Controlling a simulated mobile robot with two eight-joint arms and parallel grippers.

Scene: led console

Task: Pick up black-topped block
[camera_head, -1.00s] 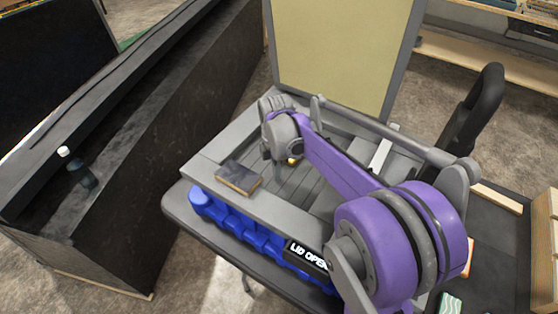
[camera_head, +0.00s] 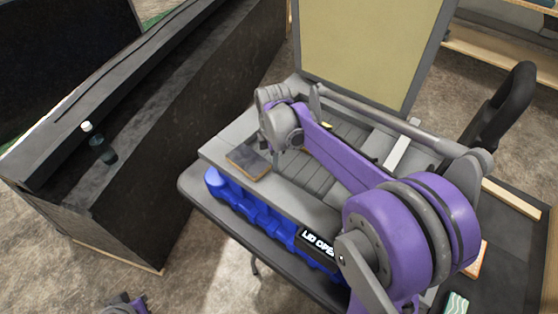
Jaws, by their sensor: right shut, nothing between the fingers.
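The black-topped block (camera_head: 248,161) is a flat dark piece with a thin tan side edge. It lies on the grey front-left rim of the console (camera_head: 283,190). My right gripper (camera_head: 280,126) is at the end of the purple arm over the left part of the console, just behind and to the right of the block and apart from it. It is shut and empty; its fingertips are largely hidden by the wrist. A small grey and purple part of my left arm, likely its gripper (camera_head: 126,304), shows at the bottom-left edge, too cut off to read.
The console's lid (camera_head: 365,50) stands open behind. A dark bench with a small bottle (camera_head: 100,145) stands left. Wooden pieces lie on the dark surface at right.

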